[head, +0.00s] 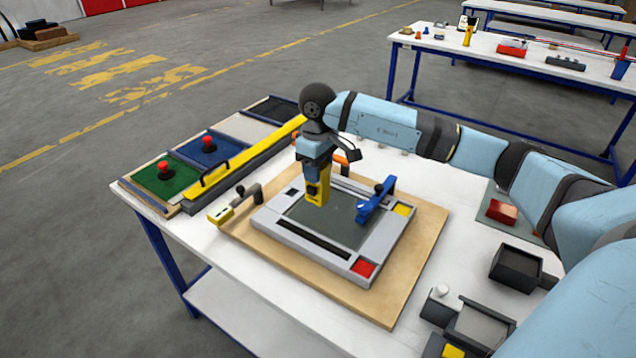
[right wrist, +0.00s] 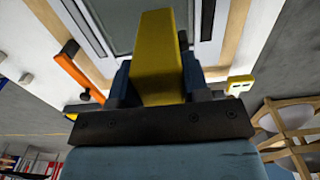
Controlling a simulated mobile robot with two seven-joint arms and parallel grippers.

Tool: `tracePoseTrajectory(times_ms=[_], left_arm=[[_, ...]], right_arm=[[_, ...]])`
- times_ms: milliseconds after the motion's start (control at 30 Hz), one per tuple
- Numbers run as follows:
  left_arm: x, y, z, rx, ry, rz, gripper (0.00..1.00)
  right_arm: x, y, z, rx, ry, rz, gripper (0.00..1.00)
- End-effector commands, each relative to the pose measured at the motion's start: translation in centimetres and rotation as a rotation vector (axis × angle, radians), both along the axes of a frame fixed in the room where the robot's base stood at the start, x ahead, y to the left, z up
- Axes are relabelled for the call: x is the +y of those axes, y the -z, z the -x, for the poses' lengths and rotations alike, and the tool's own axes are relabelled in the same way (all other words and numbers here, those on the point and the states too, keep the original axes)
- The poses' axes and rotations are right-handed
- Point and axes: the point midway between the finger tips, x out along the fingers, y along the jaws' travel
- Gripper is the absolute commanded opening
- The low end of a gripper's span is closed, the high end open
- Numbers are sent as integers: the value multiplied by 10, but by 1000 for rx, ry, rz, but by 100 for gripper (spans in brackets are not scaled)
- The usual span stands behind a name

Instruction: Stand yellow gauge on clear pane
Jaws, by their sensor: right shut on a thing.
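The yellow gauge (head: 318,187) is an upright yellow block held in my right gripper (head: 316,172). Its lower end is over the dark clear pane (head: 340,228) in the grey frame; I cannot tell whether it touches the pane. In the right wrist view the yellow gauge (right wrist: 158,60) sits between the two blue fingers of my right gripper (right wrist: 155,80), which are shut on it. The pane (right wrist: 125,20) shows beyond it. My left gripper is not in view.
A blue clamp (head: 375,203) stands on the frame's right side, close to the gauge. A yellow-tipped clamp (head: 232,207) is at the left. An orange handle (head: 346,158) is behind. A yellow bar (head: 245,158) and pads with red buttons lie at the table's left.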

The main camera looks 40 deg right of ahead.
Motion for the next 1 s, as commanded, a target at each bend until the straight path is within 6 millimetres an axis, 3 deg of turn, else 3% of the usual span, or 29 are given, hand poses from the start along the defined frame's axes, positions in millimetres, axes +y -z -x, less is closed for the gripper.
tracePoseTrajectory(times_ms=[167, 400, 767, 800, 900, 1000], left_arm=[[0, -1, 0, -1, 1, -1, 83], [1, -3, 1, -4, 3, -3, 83], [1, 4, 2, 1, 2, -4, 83], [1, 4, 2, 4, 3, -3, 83], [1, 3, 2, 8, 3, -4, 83], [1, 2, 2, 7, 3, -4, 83]], right_arm=[[0, 12, 0, 1, 0, -2, 13], [0, 45, 1, 1, 0, -1, 13], [0, 51, 0, -1, 0, 0, 13], [0, 51, 0, -1, 0, 0, 45], [0, 50, 0, -1, 0, 0, 68], [0, 50, 0, -1, 0, 0, 68]])
